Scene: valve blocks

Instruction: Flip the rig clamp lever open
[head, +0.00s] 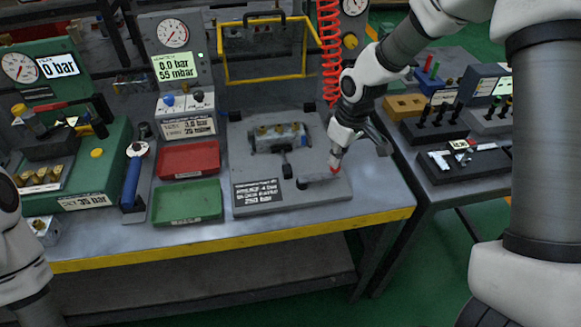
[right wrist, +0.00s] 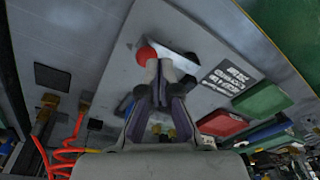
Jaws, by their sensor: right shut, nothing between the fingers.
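The rig (head: 240,150) is a grey plate on the bench with a valve block (head: 278,137) on it. The clamp lever (head: 312,181) is a grey bar lying low near the plate's front right, with a red knob (head: 336,168) at its right end. In the right wrist view the lever (right wrist: 180,60) and red knob (right wrist: 146,56) show just beyond my fingertips. My right gripper (head: 337,157) is shut and empty, pointing down at the knob; whether it touches cannot be told. Only part of my left arm shows at the lower left; its gripper is out of view.
A red tray (head: 188,164) and a green tray (head: 188,203) lie left of the rig. A red coiled hose (head: 330,50) hangs behind the rig. The yellow front edge (head: 240,239) bounds the bench. A second bench stands right.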

